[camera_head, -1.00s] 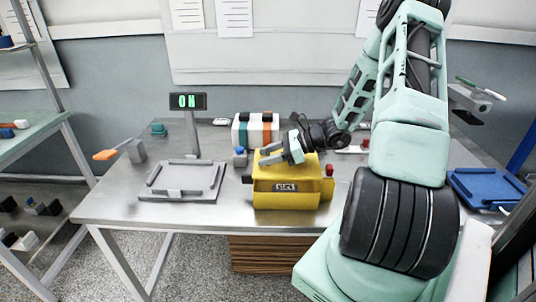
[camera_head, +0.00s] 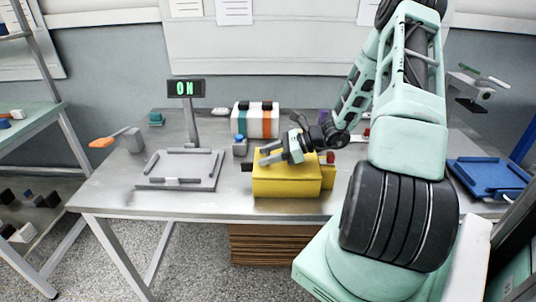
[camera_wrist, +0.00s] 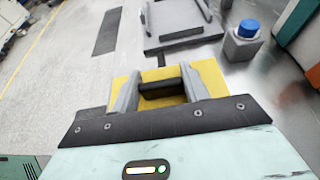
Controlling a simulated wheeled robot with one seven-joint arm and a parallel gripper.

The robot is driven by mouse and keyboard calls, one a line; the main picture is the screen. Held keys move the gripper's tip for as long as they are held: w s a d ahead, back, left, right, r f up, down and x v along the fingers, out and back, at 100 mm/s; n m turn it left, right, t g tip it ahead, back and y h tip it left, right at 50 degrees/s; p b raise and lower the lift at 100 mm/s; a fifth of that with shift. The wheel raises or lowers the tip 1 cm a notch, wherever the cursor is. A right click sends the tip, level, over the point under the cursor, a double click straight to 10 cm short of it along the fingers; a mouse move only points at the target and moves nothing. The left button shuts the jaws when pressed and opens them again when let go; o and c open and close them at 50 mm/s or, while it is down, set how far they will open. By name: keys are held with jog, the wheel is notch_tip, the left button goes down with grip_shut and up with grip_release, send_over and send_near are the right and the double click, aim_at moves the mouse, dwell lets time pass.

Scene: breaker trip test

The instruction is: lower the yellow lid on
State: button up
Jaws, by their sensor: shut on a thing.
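The yellow lid (camera_head: 287,187) is over the yellow box (camera_head: 328,178) at the middle of the table, near its front edge. My gripper (camera_head: 268,156) is above the lid. In the wrist view, my gripper's grey fingers (camera_wrist: 166,90) are shut on the lid's dark handle (camera_wrist: 162,89), with yellow lid surface (camera_wrist: 158,74) around it. The lid looks about level and hides most of the box. I cannot tell whether it is fully seated or a little above the box.
A red knob (camera_head: 331,157) stands at the box's right. A blue-topped block (camera_head: 239,146) is behind left, and a grey tray (camera_head: 205,170) lies left. An ON display (camera_head: 186,88) stands behind it. A striped block (camera_head: 255,121) is at the back; a blue tray (camera_head: 488,174) is right.

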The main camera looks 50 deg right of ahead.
jog(key=o, duration=1.1)
jog(key=shift+c, duration=0.2)
jog(key=b+v, duration=0.1)
jog(key=v, duration=1.6)
jog(key=shift+s+d+r, duration=0.1)
jog(key=shift+s, duration=0.1)
jog(key=shift+w, duration=0.1)
jog(key=w+a+r+n+g+h, duration=0.15)
jog(key=a+n+g, duration=0.55)
jog(key=a, duration=0.7)
jog(key=w+a+r+n+g, duration=0.1)
jog(key=w+a+n+g, duration=0.3)
jog(key=a+n, duration=0.8)
jog(key=s+a+r+n+h, duration=0.1)
jog(key=s+a+n+h, duration=0.2)
jog(key=s+a+n, duration=0.4)
jog(key=s+a+r+n+h, duration=0.1)
jog(key=s+a+n+h, duration=0.2)
jog(key=s+a+n, duration=0.4)
jog(key=a+n, duration=0.2)
jog(key=a, duration=0.5)
jog(key=shift+s+a+r+t+h, duration=0.25)
jog(key=shift+s+t+h, duration=0.1)
jog(key=shift+t, duration=0.05)
